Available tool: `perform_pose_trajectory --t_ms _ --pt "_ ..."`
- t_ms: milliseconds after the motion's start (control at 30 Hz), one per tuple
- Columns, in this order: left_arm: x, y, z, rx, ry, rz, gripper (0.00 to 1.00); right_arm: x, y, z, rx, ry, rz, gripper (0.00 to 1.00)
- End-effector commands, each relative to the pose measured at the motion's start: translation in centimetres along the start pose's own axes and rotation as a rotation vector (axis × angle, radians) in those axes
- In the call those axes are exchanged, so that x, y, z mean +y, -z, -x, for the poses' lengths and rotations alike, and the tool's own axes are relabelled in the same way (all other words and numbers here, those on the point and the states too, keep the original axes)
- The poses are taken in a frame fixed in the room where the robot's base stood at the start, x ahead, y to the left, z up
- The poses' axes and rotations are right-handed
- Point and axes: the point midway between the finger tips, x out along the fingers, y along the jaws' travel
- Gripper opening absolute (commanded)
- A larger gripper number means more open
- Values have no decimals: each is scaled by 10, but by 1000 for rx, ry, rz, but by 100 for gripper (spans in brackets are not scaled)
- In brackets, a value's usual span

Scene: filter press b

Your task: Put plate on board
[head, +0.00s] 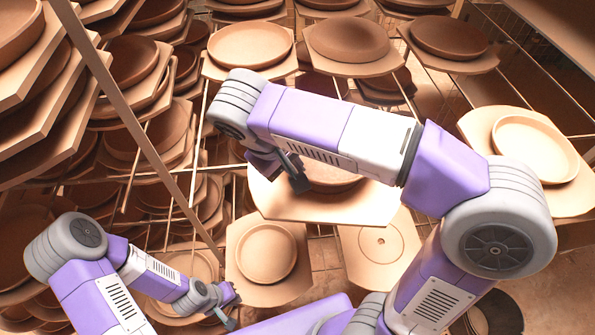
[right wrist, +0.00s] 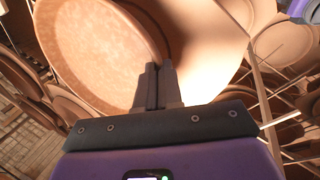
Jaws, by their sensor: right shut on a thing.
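My right gripper (head: 293,172) is shut on the rim of a tan round plate (head: 335,176), at the left end of a pale board (head: 320,210). My forearm hides much of this plate in the head view. In the right wrist view, the shut fingers (right wrist: 157,88) pinch the near rim of the plate (right wrist: 95,45), and the pale board (right wrist: 212,62) shows to its right under a shadow. I cannot tell whether the plate touches the board. My left gripper (head: 230,308) is low at the left, its fingertips apart, with nothing seen between them.
Below stand a board with a plate (head: 267,254) and a board with a flat round disc (head: 381,244). Racks of stacked boards and plates (head: 130,110) fill the left. More loaded boards stand behind (head: 250,45) and at right (head: 535,148). A diagonal rail (head: 135,125) crosses the left side.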

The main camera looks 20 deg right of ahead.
Motion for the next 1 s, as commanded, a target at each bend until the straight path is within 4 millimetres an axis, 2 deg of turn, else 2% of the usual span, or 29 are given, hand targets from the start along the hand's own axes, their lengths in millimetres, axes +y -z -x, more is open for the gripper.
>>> perform_pose_trajectory --t_ms 400,800,833,900,967,1000 --pt "-1 0 -2 1 0 0 0 -17 0 -42 3 -2 -1 0" --pt "-2 1 -5 1 0 0 0 -19 0 -48 3 -2 -1 0" --pt "-2 0 -5 1 0 0 0 -19 0 -47 1 0 0 10" --pt "-1 0 -4 1 0 0 0 -19 0 -47 1 0 0 21" --pt "-1 0 -4 1 0 0 0 -19 0 -47 1 0 0 30" --pt "-1 0 -4 1 0 0 0 -19 0 -47 1 0 0 31"
